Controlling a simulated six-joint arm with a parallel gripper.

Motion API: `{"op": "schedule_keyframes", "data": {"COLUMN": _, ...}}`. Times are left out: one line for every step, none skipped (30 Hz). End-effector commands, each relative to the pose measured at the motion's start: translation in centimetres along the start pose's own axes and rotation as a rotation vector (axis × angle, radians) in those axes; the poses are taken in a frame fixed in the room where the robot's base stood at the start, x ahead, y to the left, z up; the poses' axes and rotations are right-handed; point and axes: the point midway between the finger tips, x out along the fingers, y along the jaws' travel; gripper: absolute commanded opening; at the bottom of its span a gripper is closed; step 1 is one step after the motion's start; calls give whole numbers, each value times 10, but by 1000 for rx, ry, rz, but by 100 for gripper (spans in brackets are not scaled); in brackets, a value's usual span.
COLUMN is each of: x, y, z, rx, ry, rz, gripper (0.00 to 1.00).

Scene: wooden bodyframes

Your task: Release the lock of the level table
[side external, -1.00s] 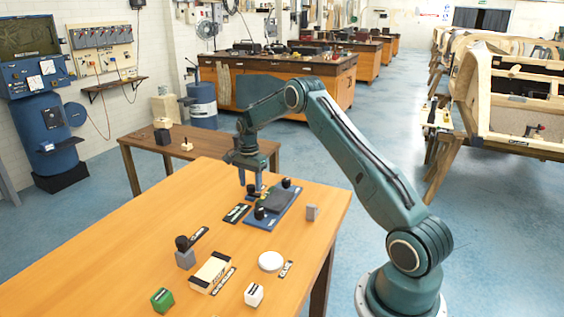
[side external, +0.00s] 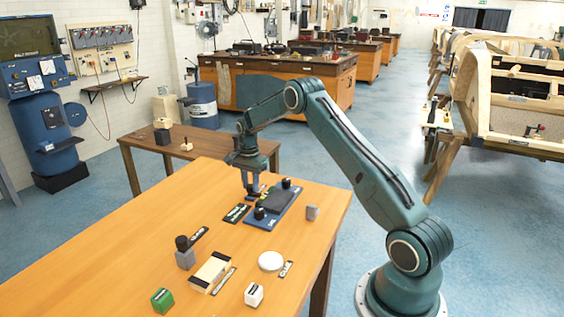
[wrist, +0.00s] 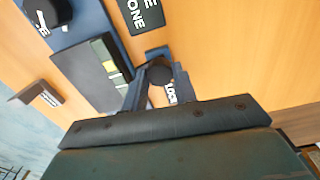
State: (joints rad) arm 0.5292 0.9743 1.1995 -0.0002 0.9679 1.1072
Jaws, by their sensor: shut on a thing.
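The level table (side external: 287,212) is a blue base on the wooden table, with a dark top plate (side external: 277,201) and black round knobs. In the wrist view its blue base (wrist: 96,22) and dark plate (wrist: 88,74) show, with a small yellow-green level vial (wrist: 110,65) at the plate's edge. My gripper (side external: 253,194) points down at the far left end of the level table. It is shut on the black lock knob (wrist: 159,71), beside a label reading LOCK (wrist: 171,93). The fingers hide part of the knob and its mount.
A black label plate (side external: 237,213) lies left of the level table; a grey block (side external: 312,212) stands to its right. Nearer are a grey block with a black knob (side external: 185,254), a cream block (side external: 211,271), a white disc (side external: 271,261), a green block (side external: 162,300) and a white block (side external: 254,294).

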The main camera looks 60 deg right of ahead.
Motion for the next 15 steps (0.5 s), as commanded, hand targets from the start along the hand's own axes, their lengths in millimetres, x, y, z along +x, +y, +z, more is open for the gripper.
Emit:
{"op": "schedule_keyframes", "data": {"x": -1, "y": 0, "z": 0, "rx": -16, "ry": 0, "rz": 0, "gripper": 5}}
{"op": "schedule_keyframes", "data": {"x": -1, "y": 0, "z": 0, "rx": -28, "ry": 0, "rz": 0, "gripper": 5}}
{"op": "schedule_keyframes", "data": {"x": -1, "y": 0, "z": 0, "rx": -46, "ry": 0, "rz": 0, "gripper": 5}}
{"op": "schedule_keyframes", "data": {"x": -1, "y": 0, "z": 0, "rx": -61, "ry": 0, "rz": 0, "gripper": 5}}
{"op": "schedule_keyframes", "data": {"x": -1, "y": 0, "z": 0, "rx": -77, "ry": 0, "rz": 0, "gripper": 5}}
{"op": "schedule_keyframes", "data": {"x": -1, "y": 0, "z": 0, "rx": -101, "ry": 0, "rz": 0, "gripper": 5}}
{"op": "schedule_keyframes", "data": {"x": -1, "y": 0, "z": 0, "rx": -121, "ry": 0, "rz": 0, "gripper": 5}}
{"op": "schedule_keyframes", "data": {"x": -1, "y": 0, "z": 0, "rx": -141, "ry": 0, "rz": 0, "gripper": 5}}
{"op": "schedule_keyframes", "data": {"x": -1, "y": 0, "z": 0, "rx": -171, "ry": 0, "rz": 0, "gripper": 5}}
{"op": "schedule_keyframes", "data": {"x": -1, "y": 0, "z": 0, "rx": -195, "ry": 0, "rz": 0, "gripper": 5}}
{"op": "schedule_keyframes", "data": {"x": -1, "y": 0, "z": 0, "rx": -219, "ry": 0, "rz": 0, "gripper": 5}}
{"op": "schedule_keyframes", "data": {"x": -1, "y": 0, "z": 0, "rx": -253, "ry": 0, "rz": 0, "gripper": 5}}
{"op": "schedule_keyframes", "data": {"x": -1, "y": 0, "z": 0, "rx": -280, "ry": 0, "rz": 0, "gripper": 5}}
{"op": "schedule_keyframes", "data": {"x": -1, "y": 0, "z": 0, "rx": -306, "ry": 1, "rz": -1, "gripper": 5}}
{"op": "schedule_keyframes", "data": {"x": -1, "y": 0, "z": 0, "rx": -344, "ry": 1, "rz": 0, "gripper": 5}}
